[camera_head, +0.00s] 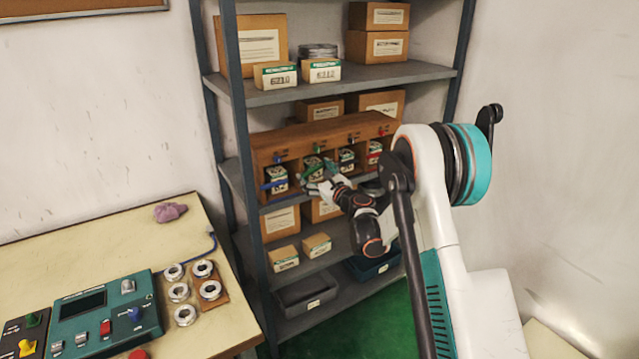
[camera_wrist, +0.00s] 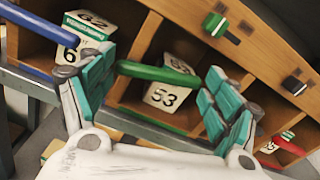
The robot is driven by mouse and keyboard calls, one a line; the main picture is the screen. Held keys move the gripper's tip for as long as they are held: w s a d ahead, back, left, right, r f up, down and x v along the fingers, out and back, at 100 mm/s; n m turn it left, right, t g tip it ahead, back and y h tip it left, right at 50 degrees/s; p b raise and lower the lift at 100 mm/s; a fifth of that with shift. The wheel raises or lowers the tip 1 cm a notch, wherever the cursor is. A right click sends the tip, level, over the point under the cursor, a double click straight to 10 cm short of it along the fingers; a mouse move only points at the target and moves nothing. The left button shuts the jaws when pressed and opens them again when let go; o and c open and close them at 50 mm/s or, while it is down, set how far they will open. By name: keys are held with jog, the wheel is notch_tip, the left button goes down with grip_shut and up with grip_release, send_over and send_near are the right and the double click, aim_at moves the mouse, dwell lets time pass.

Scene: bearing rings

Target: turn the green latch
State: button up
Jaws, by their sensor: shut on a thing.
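The green latch (camera_head: 311,170) is a bar across the front of a compartment in the wooden cabinet on the middle shelf. In the wrist view the green latch (camera_wrist: 158,73) lies slightly tilted between my fingers, with a white box marked 53 (camera_wrist: 165,95) behind it. My gripper (camera_head: 324,183) is at the cabinet front; in the wrist view my gripper (camera_wrist: 162,84) has its teal-padded fingers on either side of the bar, shut on it. The exact contact on the right finger is hard to see.
A blue latch (camera_wrist: 28,82) is close on the left and a red latch (camera_wrist: 288,145) is on the right. The wooden cabinet (camera_head: 262,155) has small coloured knobs above its compartments. A table (camera_head: 100,222) with bearing rings and a control box stands at left.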

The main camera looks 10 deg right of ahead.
jog(key=shift+a+r+n, duration=0.1)
jog(key=shift+r+n, duration=0.1)
jog(key=shift+n, duration=0.5)
jog(key=shift+a+r+n, duration=0.1)
jog(key=shift+r+n, duration=0.1)
jog(key=shift+n, duration=0.5)
jog(key=o, duration=1.5)
jog(key=v, duration=1.2)
